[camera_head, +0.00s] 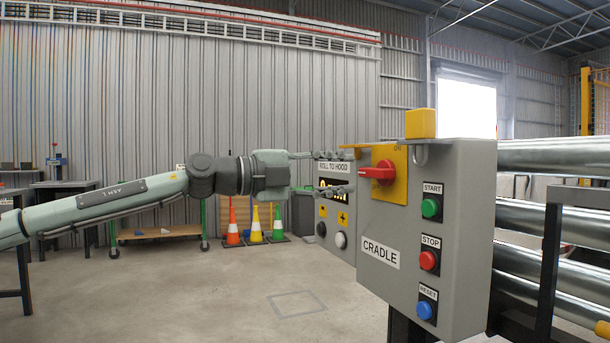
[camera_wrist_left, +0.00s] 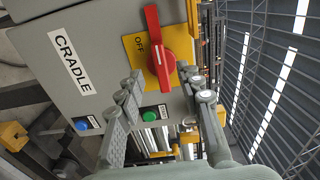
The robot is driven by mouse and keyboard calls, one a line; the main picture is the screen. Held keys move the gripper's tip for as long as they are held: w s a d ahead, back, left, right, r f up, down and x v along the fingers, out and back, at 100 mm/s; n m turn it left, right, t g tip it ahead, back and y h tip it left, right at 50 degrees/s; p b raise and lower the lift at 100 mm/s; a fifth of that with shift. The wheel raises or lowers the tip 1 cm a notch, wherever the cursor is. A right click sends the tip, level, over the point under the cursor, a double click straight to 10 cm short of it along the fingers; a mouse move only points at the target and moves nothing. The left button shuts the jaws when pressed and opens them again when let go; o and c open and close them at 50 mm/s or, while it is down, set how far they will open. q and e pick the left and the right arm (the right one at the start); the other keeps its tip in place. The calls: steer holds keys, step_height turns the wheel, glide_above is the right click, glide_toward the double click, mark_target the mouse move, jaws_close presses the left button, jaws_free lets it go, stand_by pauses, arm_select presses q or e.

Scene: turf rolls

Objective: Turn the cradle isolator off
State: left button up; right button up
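The grey CRADLE control box (camera_head: 455,215) stands right of centre in the head view. Its isolator is a red rotary handle (camera_head: 377,173) on a yellow plate (camera_head: 401,165), with ON marked at the plate's top. The handle lies about horizontal. In the left wrist view the red handle (camera_wrist_left: 158,50) shows beside the word OFF. My left gripper (camera_head: 345,173) is open and empty, left of the handle, with its fingers one above the other. In the left wrist view its fingertips (camera_wrist_left: 163,84) are spread near the handle; contact cannot be told. My right gripper is not in view.
The box has green START (camera_head: 431,207), red STOP (camera_head: 429,260) and blue RESET (camera_head: 427,309) buttons. A ROLL TO HOOD panel (camera_head: 325,222) stands behind my left fingers. Metal rollers (camera_head: 570,237) lie to the right. Cones (camera_head: 255,226) stand farther back; the floor left is open.

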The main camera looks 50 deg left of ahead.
arm_select(q)
steer(key=v, duration=0.6)
steer(key=shift+s, duration=0.2)
steer(key=shift+a, duration=0.1)
